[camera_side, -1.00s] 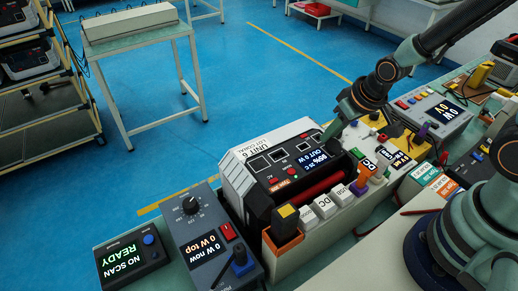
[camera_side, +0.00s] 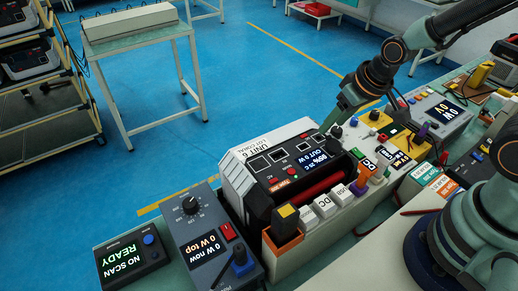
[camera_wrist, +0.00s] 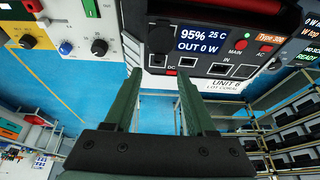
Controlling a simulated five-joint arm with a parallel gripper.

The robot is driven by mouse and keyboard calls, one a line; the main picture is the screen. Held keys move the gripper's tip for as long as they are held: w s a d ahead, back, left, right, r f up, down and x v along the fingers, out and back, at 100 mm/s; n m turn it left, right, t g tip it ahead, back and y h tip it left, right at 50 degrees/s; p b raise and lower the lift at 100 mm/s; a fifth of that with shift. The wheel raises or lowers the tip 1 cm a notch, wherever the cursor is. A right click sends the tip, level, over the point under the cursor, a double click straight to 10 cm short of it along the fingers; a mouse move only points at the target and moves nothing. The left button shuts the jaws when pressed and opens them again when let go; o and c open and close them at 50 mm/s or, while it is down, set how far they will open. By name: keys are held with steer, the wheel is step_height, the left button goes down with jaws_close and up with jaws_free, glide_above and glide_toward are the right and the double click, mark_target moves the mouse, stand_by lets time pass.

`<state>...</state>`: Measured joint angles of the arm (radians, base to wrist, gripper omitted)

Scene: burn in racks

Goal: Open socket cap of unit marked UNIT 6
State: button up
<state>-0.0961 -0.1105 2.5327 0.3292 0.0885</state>
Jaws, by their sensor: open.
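UNIT 6 (camera_side: 285,165) is a white and black box lying on the bench, with its lit display and sockets facing up in the side view. In the wrist view the unit's dark panel (camera_wrist: 225,20) shows a display, red buttons and a row of sockets (camera_wrist: 219,69). A black round part (camera_wrist: 160,38) sits left of the display. I cannot tell whether it is a cap. My gripper (camera_wrist: 160,74) is open and empty, its two fingers apart below the DC end of the socket row. In the side view its tips are partly hidden beside the unit's far right end.
A grey box with a dial (camera_side: 206,235) and a READY scanner box (camera_side: 130,262) stand left of the unit. More panels with knobs (camera_side: 375,116) crowd the right.

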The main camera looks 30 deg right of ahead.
step_height(320, 180, up, 17)
steer(key=shift+f, duration=0.15)
steer(key=shift+f, duration=0.1)
stand_by(0.4)
steer(key=g, duration=0.4)
glide_toward(329, 137)
steer(key=f, duration=0.8)
steer(key=shift+w+a+f, duration=0.15)
steer(key=shift+w+f, duration=0.05)
steer(key=shift+f, duration=0.2)
steer(key=shift+c, duration=0.3)
jaws_close()
